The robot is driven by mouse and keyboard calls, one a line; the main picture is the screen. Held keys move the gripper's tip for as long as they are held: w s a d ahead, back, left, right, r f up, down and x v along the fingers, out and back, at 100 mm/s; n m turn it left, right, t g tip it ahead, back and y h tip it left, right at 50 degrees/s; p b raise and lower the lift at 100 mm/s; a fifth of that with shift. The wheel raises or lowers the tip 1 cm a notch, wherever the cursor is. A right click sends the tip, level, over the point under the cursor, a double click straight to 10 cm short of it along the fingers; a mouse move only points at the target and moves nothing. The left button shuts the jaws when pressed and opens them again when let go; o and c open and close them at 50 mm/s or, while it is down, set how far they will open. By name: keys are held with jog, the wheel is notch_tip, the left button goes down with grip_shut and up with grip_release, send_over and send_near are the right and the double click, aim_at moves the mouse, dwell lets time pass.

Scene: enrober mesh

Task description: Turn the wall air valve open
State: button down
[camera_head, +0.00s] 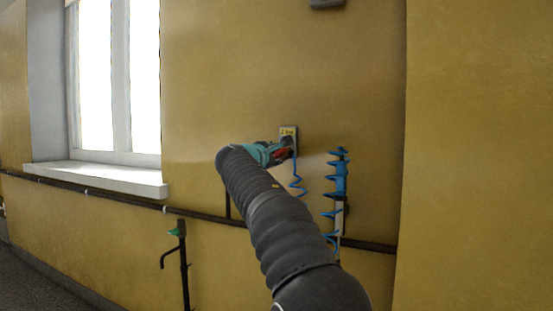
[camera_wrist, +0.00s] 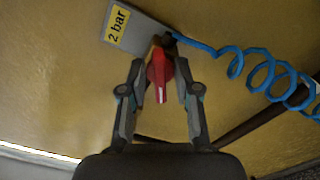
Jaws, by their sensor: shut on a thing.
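The wall air valve has a red handle (camera_wrist: 159,77) on a brass-coloured body, fixed to a grey plate (camera_wrist: 143,38) with a yellow "2 bar" label. In the wrist view the handle's white mark points down toward my gripper. My gripper (camera_wrist: 159,85) is shut on the red handle, with one finger on each side of it. In the head view the plate (camera_head: 289,130) is on the yellow wall, and my gripper (camera_head: 285,150) reaches it from the left. My gripper hides part of the valve there.
A coiled blue hose (camera_wrist: 262,75) runs from the valve to the right. A larger blue coil (camera_head: 340,180) hangs on the wall to the right. A dark pipe (camera_head: 200,215) runs along the wall below. A green-handled tap (camera_head: 178,230) stands lower left. A window sill (camera_head: 100,178) juts out at left.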

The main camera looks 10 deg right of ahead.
jog(key=m+b, duration=0.1)
jog(key=m, duration=0.2)
jog(key=m+b, duration=0.1)
jog(key=m, duration=0.1)
jog(key=shift+f+m, duration=0.2)
jog(key=shift+m, duration=0.2)
dwell(0.4)
jog(key=c, duration=1.2)
grip_release()
jog(key=v, duration=1.2)
jog(key=shift+m, duration=0.3)
